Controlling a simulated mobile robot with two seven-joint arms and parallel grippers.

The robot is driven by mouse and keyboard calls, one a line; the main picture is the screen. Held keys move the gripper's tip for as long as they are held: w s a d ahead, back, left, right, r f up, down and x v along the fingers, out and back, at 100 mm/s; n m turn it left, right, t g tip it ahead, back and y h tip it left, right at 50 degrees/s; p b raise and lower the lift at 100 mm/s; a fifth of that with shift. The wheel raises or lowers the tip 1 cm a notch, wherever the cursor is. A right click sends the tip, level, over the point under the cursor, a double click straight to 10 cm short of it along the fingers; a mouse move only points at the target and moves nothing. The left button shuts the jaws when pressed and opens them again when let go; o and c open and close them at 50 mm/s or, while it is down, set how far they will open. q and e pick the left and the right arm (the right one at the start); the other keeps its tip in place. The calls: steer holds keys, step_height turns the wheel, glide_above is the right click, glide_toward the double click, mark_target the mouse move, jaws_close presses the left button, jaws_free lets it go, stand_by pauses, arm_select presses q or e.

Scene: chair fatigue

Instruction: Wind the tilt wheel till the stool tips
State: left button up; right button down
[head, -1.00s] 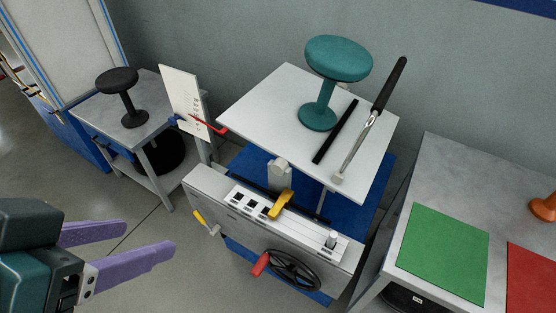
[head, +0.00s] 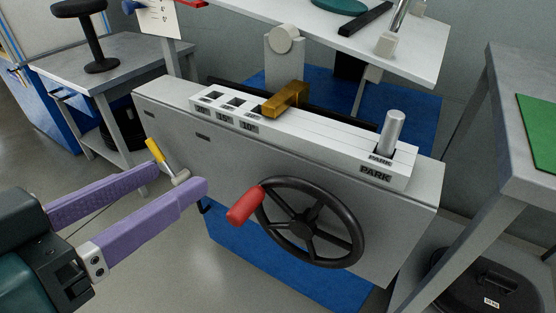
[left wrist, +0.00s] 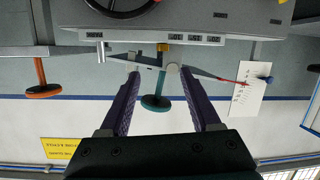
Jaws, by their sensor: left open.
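The black tilt wheel (head: 308,218) is on the front of a grey housing, with a red handle (head: 245,204) at its left rim. My left gripper (head: 180,181) is open and empty, its purple fingers left of the red handle and apart from it. Only the foot of the teal stool (head: 340,5) shows on the white platform (head: 405,50). Part of the wheel (left wrist: 118,12) is at that view's top edge. My right gripper is out of view.
The housing top has a slotted strip (head: 340,140) with angle labels, a brass block (head: 285,98) and a metal pin (head: 393,130) at PARK. A small yellow-handled crank (head: 156,152) sits behind my fingertips. Side tables stand left (head: 120,60) and right (head: 520,90).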

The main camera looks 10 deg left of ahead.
mark_target(232, 221)
arm_select(q)
step_height(232, 221, down, 14)
steer(key=t+h+b, duration=0.2)
steer(key=t+b, duration=0.1)
steer(key=b, duration=1.2)
steer(key=b+x, duration=0.1)
steer(key=x, duration=0.5)
steer(key=b+x, duration=0.1)
steer(key=x, duration=0.2)
steer(key=shift+w+f+b, duration=0.2)
steer(key=shift+f+b, duration=0.15)
steer(key=shift+w+d+r, duration=0.1)
steer(key=shift+w+d, duration=0.15)
steer(key=shift+w, duration=0.4)
steer(key=shift+c, duration=0.2)
jaws_close()
